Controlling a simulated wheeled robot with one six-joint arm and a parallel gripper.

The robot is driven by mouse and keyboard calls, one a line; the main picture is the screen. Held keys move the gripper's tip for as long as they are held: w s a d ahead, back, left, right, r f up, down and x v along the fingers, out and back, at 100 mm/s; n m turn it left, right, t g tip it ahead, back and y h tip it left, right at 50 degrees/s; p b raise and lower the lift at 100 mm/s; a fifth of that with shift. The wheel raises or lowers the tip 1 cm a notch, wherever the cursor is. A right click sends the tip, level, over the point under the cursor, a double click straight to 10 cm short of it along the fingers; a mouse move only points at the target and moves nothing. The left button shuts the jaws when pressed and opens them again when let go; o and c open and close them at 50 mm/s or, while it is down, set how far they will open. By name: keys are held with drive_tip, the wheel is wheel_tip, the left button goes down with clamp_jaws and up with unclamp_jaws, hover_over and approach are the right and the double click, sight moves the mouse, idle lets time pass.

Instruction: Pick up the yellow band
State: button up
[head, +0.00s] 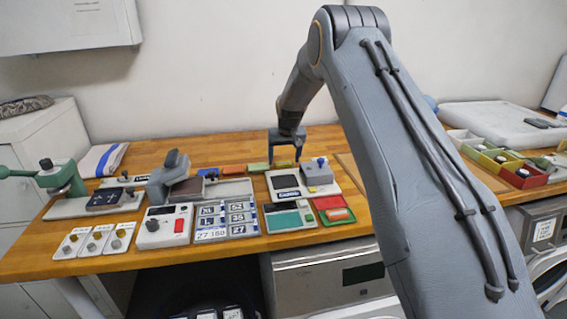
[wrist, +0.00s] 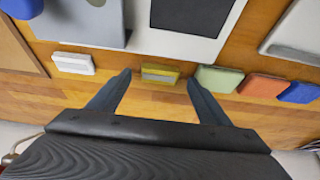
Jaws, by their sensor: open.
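The yellow band (wrist: 160,71) is a small flat block with a grey patch on its near face. It lies on the wooden bench, in a row with other coloured bands. In the wrist view my gripper (wrist: 159,81) is open, with one finger to each side of the yellow band and clear space between. In the head view my gripper (head: 285,161) points down over the back of the bench, at the right end of the row. I cannot tell how high the fingertips are above the wood.
A green band (wrist: 219,79) lies close beside the right finger, with an orange band (wrist: 263,86) and a blue band (wrist: 299,92) beyond. A white block (wrist: 73,63) lies left. A pale device with a dark plate (wrist: 191,15) stands just past the yellow band.

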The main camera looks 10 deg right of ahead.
drive_tip(key=shift+x, duration=0.75)
drive_tip(key=c, duration=1.1)
